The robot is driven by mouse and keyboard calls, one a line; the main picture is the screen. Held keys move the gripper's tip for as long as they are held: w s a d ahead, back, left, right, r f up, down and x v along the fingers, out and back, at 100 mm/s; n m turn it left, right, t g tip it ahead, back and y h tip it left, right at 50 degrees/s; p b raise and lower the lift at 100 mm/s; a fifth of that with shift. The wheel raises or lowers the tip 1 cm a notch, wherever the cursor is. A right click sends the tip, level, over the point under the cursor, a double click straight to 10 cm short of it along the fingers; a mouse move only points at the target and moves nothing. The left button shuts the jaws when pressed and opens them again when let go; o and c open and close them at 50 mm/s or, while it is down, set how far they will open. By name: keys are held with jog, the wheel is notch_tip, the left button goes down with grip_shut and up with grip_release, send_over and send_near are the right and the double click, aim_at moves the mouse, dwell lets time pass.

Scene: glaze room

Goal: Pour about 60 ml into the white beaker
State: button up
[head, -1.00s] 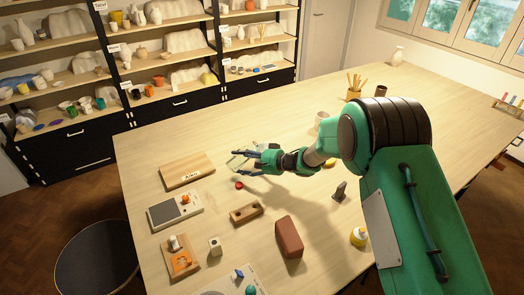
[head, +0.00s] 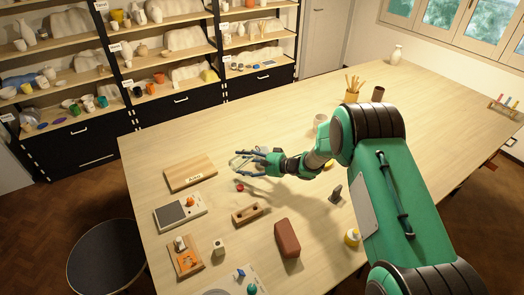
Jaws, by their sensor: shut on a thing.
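My gripper (head: 257,161) is over the table, just right of a wooden board. It is shut on a clear, glass-like vessel (head: 238,163), which looks tilted to the left. The vessel's contents and any stream from it are too small to make out. A pale cup (head: 320,122) stands on the table behind my forearm, partly hidden. I cannot tell whether it is the white beaker. No other white beaker is clear near the gripper.
The wooden board (head: 188,175), a scale (head: 178,212) with an orange thing on it, a small red item (head: 239,187), a wooden block with holes (head: 250,214) and a brown brick (head: 287,238) lie nearby. The far right tabletop (head: 440,105) is mostly clear.

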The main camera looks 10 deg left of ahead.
jog(key=shift+r+p, duration=0.2)
jog(key=shift+p, duration=0.5)
jog(key=shift+r+m+p, duration=0.2)
jog(key=shift+m+p, duration=0.2)
jog(key=shift+s+a+r+y, duration=0.1)
jog(key=shift+s+a+y, duration=0.1)
jog(key=shift+s+y, duration=0.1)
jog(key=shift+r+m+g+p, duration=0.3)
jog(key=shift+r+m+p, duration=0.1)
jog(key=shift+p, duration=0.45)
dwell(1.2)
jog(key=shift+f, duration=0.1)
jog(key=f+n+b, duration=0.1)
jog(key=f+b, duration=0.1)
jog(key=b, duration=0.1)
jog(key=shift+s+b, duration=0.1)
jog(key=shift+b, duration=0.2)
jog(key=shift+n+h+b, duration=0.4)
jog(key=shift+n+b, duration=0.2)
jog(key=shift+b, duration=0.5)
jog(key=shift+t, duration=0.4)
jog(key=shift+r, duration=0.1)
